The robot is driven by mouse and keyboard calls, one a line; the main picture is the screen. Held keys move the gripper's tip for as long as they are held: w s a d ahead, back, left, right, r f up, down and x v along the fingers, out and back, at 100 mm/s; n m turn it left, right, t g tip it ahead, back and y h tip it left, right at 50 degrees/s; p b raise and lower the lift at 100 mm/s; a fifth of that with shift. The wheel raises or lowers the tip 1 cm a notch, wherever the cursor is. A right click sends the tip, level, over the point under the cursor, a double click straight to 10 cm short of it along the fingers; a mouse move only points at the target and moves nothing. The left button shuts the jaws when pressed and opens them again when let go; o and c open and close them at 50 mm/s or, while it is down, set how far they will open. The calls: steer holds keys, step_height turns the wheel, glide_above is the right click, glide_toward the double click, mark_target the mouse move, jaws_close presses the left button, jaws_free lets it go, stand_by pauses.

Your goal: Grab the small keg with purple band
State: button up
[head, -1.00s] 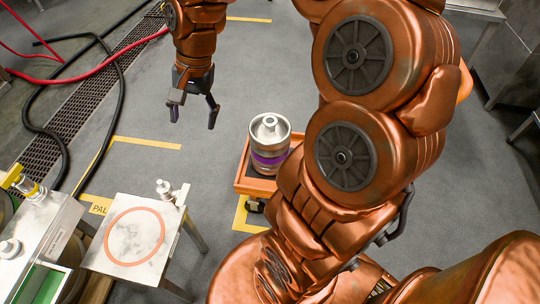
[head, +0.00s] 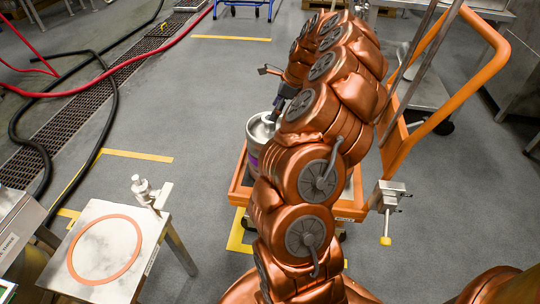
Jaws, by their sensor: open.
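The small keg (head: 258,135) is silver with a purple band (head: 253,161). It stands upright on the orange cart (head: 238,194), left of my arm in the head view. My arm hides its right side and much of its lower part. My gripper (head: 269,92) is open, at the keg's top right in the picture. One finger sticks out to the left above the keg, and a dark fingertip shows close to the keg's top. I cannot tell whether it touches the keg.
The cart's tall orange handle (head: 460,80) rises on the right. A steel table with an orange ring (head: 105,250) stands at the lower left. Hoses (head: 105,75) lie at the left. The floor between hoses and cart is clear.

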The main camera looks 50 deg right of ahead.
mark_target(267, 123)
steer(key=shift+a+b+x, duration=0.1)
steer(key=shift+b+x, duration=0.5)
steer(key=shift+x, duration=1.25)
steer(key=shift+a+b+x, duration=0.15)
steer(key=shift+b+x, duration=0.45)
steer(key=shift+x, duration=1.25)
steer(key=shift+r, duration=0.1)
steer(key=shift+c, duration=0.4)
jaws_close()
steer(key=shift+r, duration=0.1)
